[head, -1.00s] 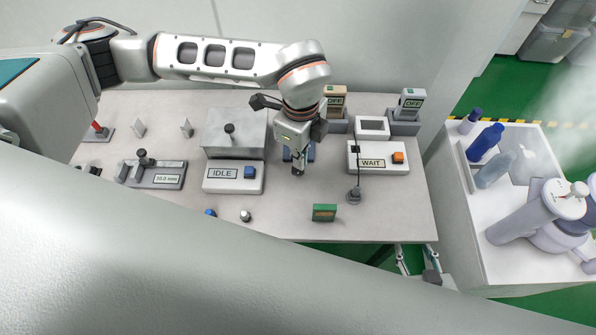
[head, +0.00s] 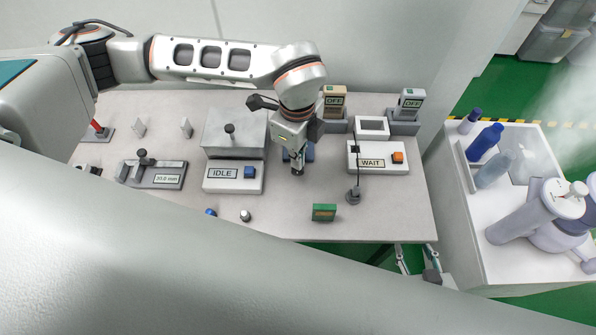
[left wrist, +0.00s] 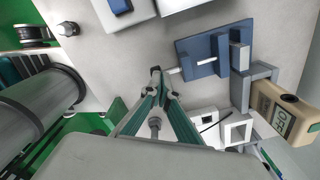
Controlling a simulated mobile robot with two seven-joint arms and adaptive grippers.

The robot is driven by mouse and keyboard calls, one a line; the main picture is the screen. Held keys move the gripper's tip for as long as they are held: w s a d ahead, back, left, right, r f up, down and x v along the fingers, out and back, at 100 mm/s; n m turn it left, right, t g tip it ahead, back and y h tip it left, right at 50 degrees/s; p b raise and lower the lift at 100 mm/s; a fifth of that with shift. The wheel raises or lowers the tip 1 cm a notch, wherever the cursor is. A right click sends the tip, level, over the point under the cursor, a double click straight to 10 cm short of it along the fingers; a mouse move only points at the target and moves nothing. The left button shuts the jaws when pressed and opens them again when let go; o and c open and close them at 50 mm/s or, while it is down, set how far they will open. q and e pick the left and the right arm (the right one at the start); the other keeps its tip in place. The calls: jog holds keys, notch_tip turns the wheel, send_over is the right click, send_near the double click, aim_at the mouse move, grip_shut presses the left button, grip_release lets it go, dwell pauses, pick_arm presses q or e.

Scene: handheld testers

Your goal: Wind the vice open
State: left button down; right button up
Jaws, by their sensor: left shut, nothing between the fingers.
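The vice (left wrist: 205,58) is a blue block on a blue plate in the left wrist view, with a pale screw rod (left wrist: 175,70) pointing left. In the head view the vice (head: 309,152) shows only in part behind my left gripper (head: 297,172). In the left wrist view the left gripper's green fingers (left wrist: 157,80) come together at their tips, right by the rod's outer end. They are shut and hold nothing. Whether they touch the rod's end or its handle I cannot tell. My right gripper (head: 416,254) shows below the table's front right edge, its fingers apart.
On the table (head: 270,205) are an IDLE box (head: 233,178), a WAIT box (head: 375,160), a thin post (head: 354,194) and a green block (head: 324,212). OFF testers (head: 335,100) stand at the back. A white side bench (head: 465,215) with bottles stands at the right.

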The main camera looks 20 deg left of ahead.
pick_arm(q)
jog(key=shift+s+a, duration=0.15)
jog(key=shift+r, duration=0.3)
dwell(0.3)
jog(key=shift+w+d, duration=0.35)
jog(key=shift+d, duration=0.5)
jog(key=shift+f, duration=0.3)
jog(key=shift+a+r, duration=0.15)
jog(key=shift+a, duration=0.05)
